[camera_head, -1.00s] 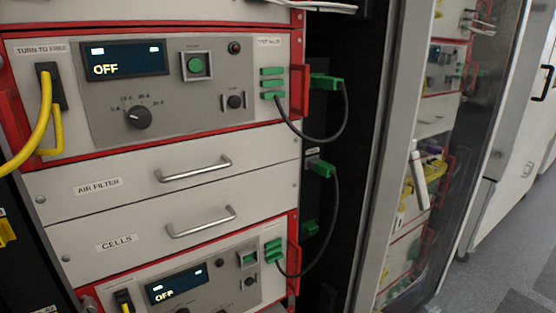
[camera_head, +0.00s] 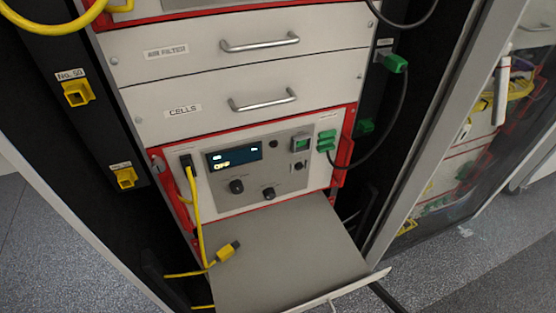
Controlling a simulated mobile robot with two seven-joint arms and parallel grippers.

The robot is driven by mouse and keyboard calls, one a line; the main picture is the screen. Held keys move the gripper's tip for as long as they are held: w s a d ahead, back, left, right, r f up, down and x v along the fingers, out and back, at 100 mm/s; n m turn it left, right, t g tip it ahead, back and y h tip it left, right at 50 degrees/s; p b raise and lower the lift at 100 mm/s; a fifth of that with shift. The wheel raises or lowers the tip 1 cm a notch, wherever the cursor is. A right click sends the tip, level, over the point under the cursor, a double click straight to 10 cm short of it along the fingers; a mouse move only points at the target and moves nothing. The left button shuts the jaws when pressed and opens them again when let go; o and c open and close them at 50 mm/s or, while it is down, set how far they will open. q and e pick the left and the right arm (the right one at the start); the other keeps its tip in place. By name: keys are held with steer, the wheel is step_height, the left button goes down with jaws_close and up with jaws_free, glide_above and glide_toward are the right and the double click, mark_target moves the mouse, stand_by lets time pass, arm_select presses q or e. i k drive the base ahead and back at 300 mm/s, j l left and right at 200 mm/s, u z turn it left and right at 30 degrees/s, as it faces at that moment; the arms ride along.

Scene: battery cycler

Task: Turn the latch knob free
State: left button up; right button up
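A small grey round knob (camera_head: 157,164), which looks like the latch knob, sits at the upper left corner of the lower red-framed cycler unit (camera_head: 228,192). Its turn angle is too small to tell. The unit's display (camera_head: 234,156) reads OFF. A yellow cable (camera_head: 197,215) is plugged into the black socket at the unit's left. Green connectors (camera_head: 326,141) sit at its right with a black cable. Neither of my grippers shows in the head view.
A grey shelf (camera_head: 285,250) sticks out below the unit, with a loose yellow plug (camera_head: 229,252) on its left part. The CELLS drawer (camera_head: 240,103) and air filter drawer (camera_head: 230,48) above are shut. Yellow sockets (camera_head: 77,93) line the left post. A glass door (camera_head: 450,170) stands at right.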

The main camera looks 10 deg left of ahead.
mark_target(158, 166)
steer(key=u, duration=1.3)
steer(key=k+l+z, duration=0.2)
steer(key=l, duration=0.25)
steer(key=i, duration=0.1)
